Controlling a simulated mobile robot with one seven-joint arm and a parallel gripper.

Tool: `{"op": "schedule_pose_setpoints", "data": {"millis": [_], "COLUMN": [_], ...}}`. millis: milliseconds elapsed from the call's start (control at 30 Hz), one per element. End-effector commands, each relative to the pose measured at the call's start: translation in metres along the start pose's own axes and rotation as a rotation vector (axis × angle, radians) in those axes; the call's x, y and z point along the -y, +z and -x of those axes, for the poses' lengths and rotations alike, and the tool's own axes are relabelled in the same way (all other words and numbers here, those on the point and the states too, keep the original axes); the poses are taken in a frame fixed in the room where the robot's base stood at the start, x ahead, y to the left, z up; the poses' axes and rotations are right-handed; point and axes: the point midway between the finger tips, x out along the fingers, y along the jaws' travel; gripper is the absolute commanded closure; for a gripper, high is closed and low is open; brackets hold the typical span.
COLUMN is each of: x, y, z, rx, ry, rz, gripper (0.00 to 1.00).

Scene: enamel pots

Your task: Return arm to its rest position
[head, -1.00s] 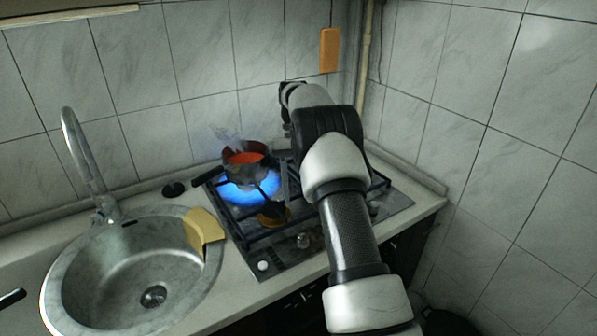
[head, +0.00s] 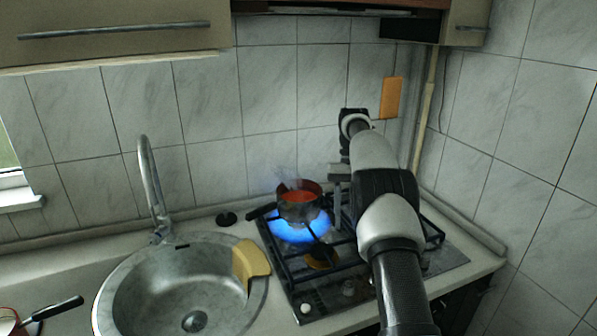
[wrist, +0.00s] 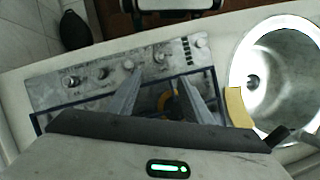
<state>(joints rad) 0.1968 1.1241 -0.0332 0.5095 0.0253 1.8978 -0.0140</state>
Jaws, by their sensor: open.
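My gripper (head: 338,200) hangs over the stove's back area, just right of a small dark pot (head: 298,211) with red contents. In the head view a gap shows between them. In the wrist view my gripper (wrist: 160,76) has its two fingers spread apart with nothing between them. The pot stands on a lit burner with a blue flame (head: 300,232), and steam rises from it. My arm reaches up from the bottom right and bends down at the wrist. The pot is not clearly visible in the wrist view.
A round metal sink (head: 150,290) with a tall faucet (head: 150,185) lies left of the stove (head: 440,262). A yellow cloth (head: 251,262) hangs over its rim. Wall cabinets (head: 120,35) are above. Tiled walls close off the back and right. An orange board (head: 390,97) hangs behind my wrist.

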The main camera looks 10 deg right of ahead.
Motion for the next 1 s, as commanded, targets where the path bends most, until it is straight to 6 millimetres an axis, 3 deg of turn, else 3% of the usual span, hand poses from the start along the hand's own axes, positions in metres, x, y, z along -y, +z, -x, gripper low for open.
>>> {"op": "schedule_pose_setpoints", "data": {"millis": [133,233,400,533,633,767,1000], "x": [0.007,0.016,0.031,0.041,0.047,0.053,0.056], "y": [0.017,0.043,0.105,0.160,0.204,0.260,0.348], "z": [0.033,0.069,0.119,0.141,0.148,0.143,0.099], "rx": [-0.053,-0.122,-0.257,-0.361,-0.442,-0.545,-0.733], "ry": [0.002,0.005,0.007,0.007,0.007,0.005,-0.001], "rz": [0.009,0.022,0.050,0.073,0.092,0.119,0.168], "gripper": [0.54,0.54,0.54,0.54,0.54,0.54,0.54]}}
